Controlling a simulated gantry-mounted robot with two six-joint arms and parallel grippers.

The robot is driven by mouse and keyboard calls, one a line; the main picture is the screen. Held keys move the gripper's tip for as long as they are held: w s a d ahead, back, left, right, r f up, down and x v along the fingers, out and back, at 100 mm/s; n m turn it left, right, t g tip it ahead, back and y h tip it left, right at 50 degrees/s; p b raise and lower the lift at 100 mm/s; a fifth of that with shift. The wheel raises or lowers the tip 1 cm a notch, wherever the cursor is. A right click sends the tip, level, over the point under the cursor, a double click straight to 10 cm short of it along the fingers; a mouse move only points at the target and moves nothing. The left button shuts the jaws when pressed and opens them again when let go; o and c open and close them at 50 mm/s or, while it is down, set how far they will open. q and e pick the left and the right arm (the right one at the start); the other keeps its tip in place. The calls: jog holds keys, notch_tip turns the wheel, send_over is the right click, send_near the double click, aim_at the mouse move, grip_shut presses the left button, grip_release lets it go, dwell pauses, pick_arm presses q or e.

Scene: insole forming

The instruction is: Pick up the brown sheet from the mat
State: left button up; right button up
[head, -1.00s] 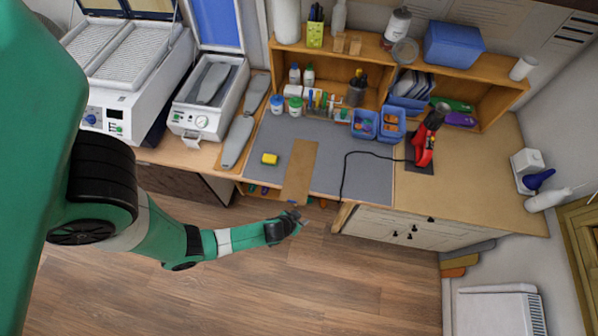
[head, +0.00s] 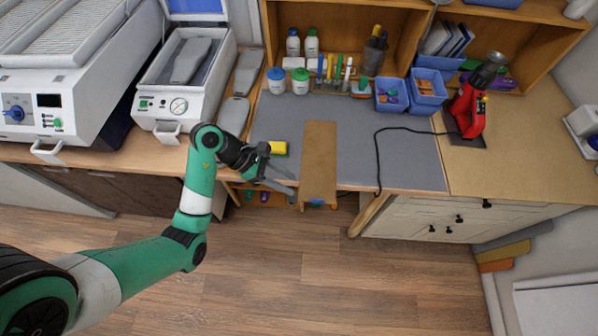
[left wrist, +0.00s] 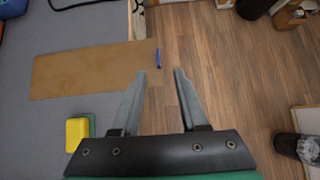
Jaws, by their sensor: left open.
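The brown sheet (head: 319,160) is a flat rectangle on the grey mat (head: 385,160), with its near end reaching past the mat's front edge. In the left wrist view the brown sheet (left wrist: 95,70) lies left of the fingers, with a small blue item (left wrist: 158,58) at its end. My left gripper (head: 292,187) is open and empty, just left of the sheet's near end. In the left wrist view the fingers of my left gripper (left wrist: 162,75) are spread over the floor and the left fingertip is close to the sheet's end. My right gripper is not in view.
A yellow and green block (head: 278,148) lies on the mat left of the sheet. A black cable runs to the red tool (head: 468,108) at right. Bottles, pens and blue bins (head: 427,88) line the back. The floor in front is free.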

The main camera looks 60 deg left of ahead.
pick_arm(q)
jog(key=shift+w+a+f, duration=0.25)
jog(key=shift+a+f, duration=0.2)
jog(key=shift+f, duration=0.3)
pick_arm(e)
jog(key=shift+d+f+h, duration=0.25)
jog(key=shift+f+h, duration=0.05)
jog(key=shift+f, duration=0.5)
pick_arm(q)
jog(key=b, duration=0.2)
send_near(317, 200)
jog(key=x, duration=0.3)
jog(key=shift+w+a+f, duration=0.15)
jog(key=shift+w, duration=0.2)
jog(key=x, duration=0.2)
jog(key=b+x, duration=0.1)
jog(key=x, duration=0.1)
jog(key=shift+s+d+f, duration=0.2)
jog(key=shift+d+f, duration=0.05)
jog(key=shift+w+d+f, duration=0.2)
jog(key=shift+w, duration=0.15)
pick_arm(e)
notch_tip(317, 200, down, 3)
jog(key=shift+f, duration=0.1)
pick_arm(q)
jog(key=shift+c, duration=0.2)
grip_shut()
